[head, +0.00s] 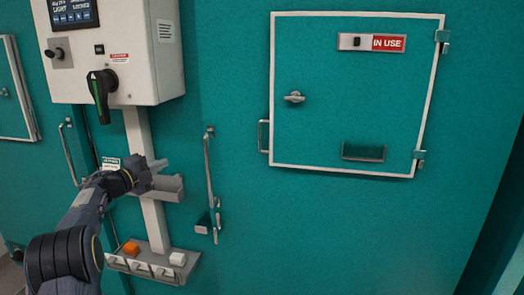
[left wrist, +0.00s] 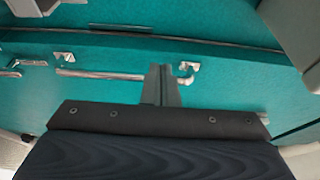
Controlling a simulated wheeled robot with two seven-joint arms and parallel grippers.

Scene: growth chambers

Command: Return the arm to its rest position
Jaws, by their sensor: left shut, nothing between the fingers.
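My left gripper (head: 170,180) is in front of the teal chamber wall, below the white control box (head: 135,50) and beside its pale post (head: 150,220). In the left wrist view its fingers (left wrist: 161,85) are together with nothing between them. My left arm comes in from the lower left of the head view. My right arm and gripper do not show.
A vertical door handle (head: 208,170) is just right of my left gripper. A small shelf (head: 150,262) with an orange block (head: 131,249) and a white block (head: 178,259) is below. A closed hatch (head: 345,110) marked IN USE is at the right.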

